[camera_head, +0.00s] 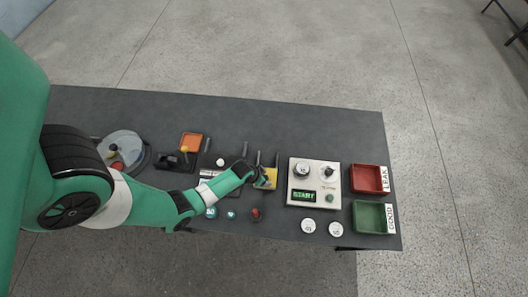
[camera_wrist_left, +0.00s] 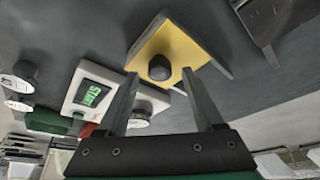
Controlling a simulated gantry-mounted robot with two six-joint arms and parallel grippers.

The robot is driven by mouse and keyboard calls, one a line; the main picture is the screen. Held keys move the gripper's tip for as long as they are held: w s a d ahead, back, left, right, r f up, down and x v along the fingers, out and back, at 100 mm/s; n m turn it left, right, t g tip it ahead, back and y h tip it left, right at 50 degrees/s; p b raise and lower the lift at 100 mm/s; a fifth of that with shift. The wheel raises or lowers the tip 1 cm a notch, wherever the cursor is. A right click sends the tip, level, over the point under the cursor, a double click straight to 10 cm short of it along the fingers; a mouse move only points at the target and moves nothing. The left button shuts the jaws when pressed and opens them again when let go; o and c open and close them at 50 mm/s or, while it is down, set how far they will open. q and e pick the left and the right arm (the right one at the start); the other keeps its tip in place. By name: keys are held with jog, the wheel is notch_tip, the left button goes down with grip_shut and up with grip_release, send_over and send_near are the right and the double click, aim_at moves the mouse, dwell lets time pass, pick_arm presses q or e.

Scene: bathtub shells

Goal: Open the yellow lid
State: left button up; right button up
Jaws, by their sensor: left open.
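The yellow lid (camera_head: 271,178) is near the middle of the table in the head view, partly hidden behind my left gripper (camera_head: 261,176). In the left wrist view the yellow lid (camera_wrist_left: 178,44) is a flat square plate with a round black knob (camera_wrist_left: 159,67) on it, seated on a grey box and apparently closed. My left gripper (camera_wrist_left: 160,76) is open there. The knob appears between its two fingertips, and whether they touch it cannot be told. My right gripper is in neither view.
A white device (camera_head: 314,181) with a green START display stands to the right. A red tray (camera_head: 369,179) and a green tray (camera_head: 374,217) lie farther right. An orange tray (camera_head: 190,142) and a round grey dish (camera_head: 124,147) are to the left. The table's back strip is clear.

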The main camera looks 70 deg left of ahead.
pick_arm(q)
jog(key=shift+w+a+f, duration=0.1)
jog(key=shift+w+f, duration=0.1)
jog(key=shift+f, duration=0.3)
grip_shut()
dwell(1.1)
